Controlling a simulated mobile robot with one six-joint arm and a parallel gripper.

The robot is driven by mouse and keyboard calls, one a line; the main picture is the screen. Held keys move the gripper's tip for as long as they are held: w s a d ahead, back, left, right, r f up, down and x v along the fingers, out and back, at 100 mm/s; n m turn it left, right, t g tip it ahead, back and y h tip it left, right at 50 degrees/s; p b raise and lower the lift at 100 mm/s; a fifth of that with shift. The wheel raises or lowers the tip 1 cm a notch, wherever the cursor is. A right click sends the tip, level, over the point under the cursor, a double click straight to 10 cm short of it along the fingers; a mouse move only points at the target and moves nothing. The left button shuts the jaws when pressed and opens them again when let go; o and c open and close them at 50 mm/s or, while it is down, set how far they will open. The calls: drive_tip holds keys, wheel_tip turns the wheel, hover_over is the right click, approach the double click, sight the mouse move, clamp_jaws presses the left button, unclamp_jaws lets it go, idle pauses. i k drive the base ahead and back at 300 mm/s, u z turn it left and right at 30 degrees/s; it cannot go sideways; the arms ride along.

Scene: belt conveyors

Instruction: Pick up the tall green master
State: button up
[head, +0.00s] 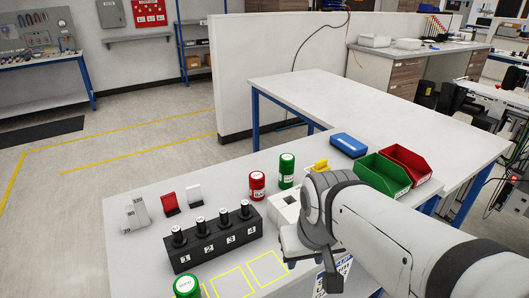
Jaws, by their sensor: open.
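A green cylinder (286,171) with a white label stands upright on the light grey worktop, just behind and right of a slightly shorter-looking red cylinder (257,186). Another green cylinder (187,287) with a white top label is at the near edge, partly cut off by the frame, so its height cannot be judged. My gripper (322,262) is open over the right part of the worktop, in front of and right of the far green cylinder and apart from it. Its fingers are mostly hidden by my wrist.
A black block (211,240) with several numbered plugs stands mid-table. Behind it are grey blocks (135,213) and a red piece (168,203). A white box (285,208) and yellow piece (320,166) sit near my arm. Green (382,174) and red bins (407,164) stand right.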

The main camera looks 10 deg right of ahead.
sight(287, 160)
drive_tip(key=u, duration=1.9)
drive_tip(key=k, duration=0.95)
drive_tip(key=z, duration=1.5)
drive_tip(key=i, duration=1)
drive_tip(key=z, duration=0.1)
